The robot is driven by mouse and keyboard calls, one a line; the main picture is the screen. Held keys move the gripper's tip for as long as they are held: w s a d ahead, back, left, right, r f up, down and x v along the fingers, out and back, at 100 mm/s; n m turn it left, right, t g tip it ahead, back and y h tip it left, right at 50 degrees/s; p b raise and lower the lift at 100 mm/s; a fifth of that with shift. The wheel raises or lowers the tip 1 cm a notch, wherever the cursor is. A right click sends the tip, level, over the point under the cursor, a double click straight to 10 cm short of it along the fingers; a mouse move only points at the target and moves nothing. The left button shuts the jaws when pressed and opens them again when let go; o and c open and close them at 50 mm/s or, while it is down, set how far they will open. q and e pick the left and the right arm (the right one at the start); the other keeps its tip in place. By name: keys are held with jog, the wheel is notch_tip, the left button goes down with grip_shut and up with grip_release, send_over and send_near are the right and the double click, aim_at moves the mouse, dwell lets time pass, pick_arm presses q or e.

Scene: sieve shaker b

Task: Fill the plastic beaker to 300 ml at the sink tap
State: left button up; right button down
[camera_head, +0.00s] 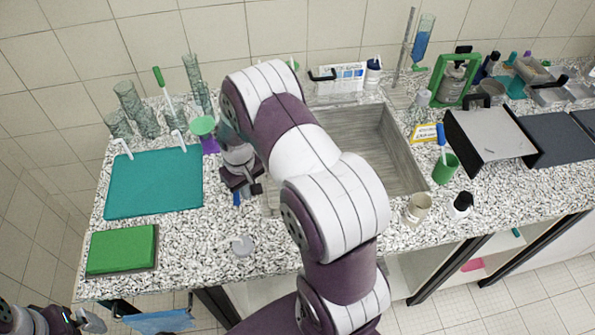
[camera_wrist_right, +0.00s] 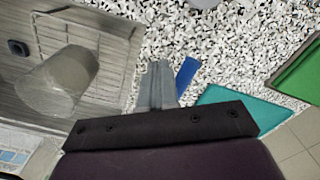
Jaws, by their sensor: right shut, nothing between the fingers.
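The sink basin (camera_head: 405,150) is partly covered by my right arm. My right gripper (camera_head: 240,190) is low over the counter, left of the sink; its fingers (camera_wrist_right: 157,85) are shut and empty, apart from the beaker. My left gripper (camera_head: 85,320) is at the lower left corner, away from the counter; its fingers are unclear. The tap is not clearly visible.
A teal mat (camera_head: 153,185) and a green block (camera_head: 121,250) lie on the left. Glassware (camera_head: 135,102) stands at the back left. A blue item (camera_wrist_right: 187,75) lies near my right fingers.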

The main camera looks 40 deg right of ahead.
dwell(0.3)
jog(key=shift+w+a, duration=0.25)
jog(key=shift+a, duration=0.25)
jog(key=shift+w+a, duration=0.1)
jog(key=shift+w, duration=0.05)
notch_tip(320, 180, up, 5)
jog(key=p, duration=0.4)
jog(key=w+a+f+b, duration=0.4)
jog(key=w+f, duration=0.1)
jog(key=shift+a, duration=0.15)
jog(key=shift+s, duration=0.15)
